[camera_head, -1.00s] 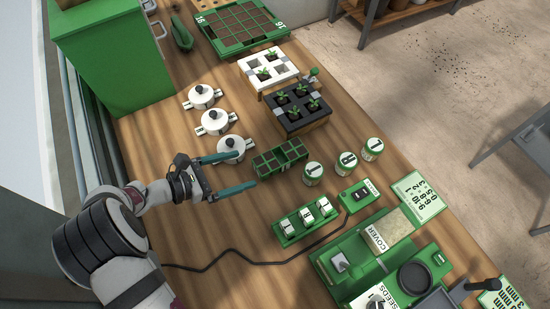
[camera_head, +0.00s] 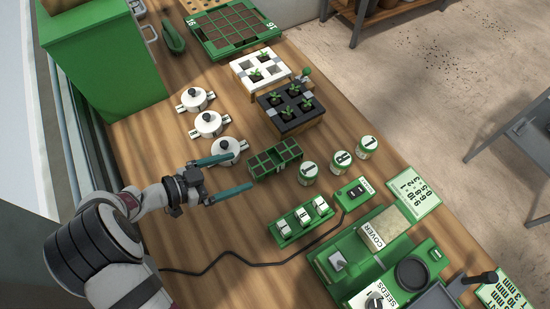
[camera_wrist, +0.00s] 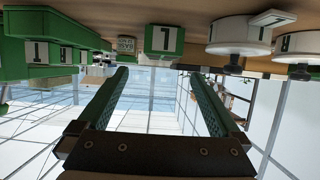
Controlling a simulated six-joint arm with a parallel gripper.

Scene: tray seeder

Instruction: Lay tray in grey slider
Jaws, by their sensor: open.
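A small green tray with dark square cells (camera_head: 275,161) lies on the wooden table, just right of my gripper. My gripper (camera_head: 243,170) is open and empty, its two teal fingers pointing toward the tray's left end and apart from it. In the wrist view, the open fingers (camera_wrist: 158,75) have nothing between them; I cannot pick out the tray there for sure. A dark grey part (camera_head: 436,299) of the green seeder, at the bottom right, looks like the slider; the picture's lower edge cuts it off.
White lidded pots (camera_head: 229,149) stand behind my gripper. Seedling trays (camera_head: 289,107) and a large green tray (camera_head: 190,24) are farther back. A black cable crosses the table.

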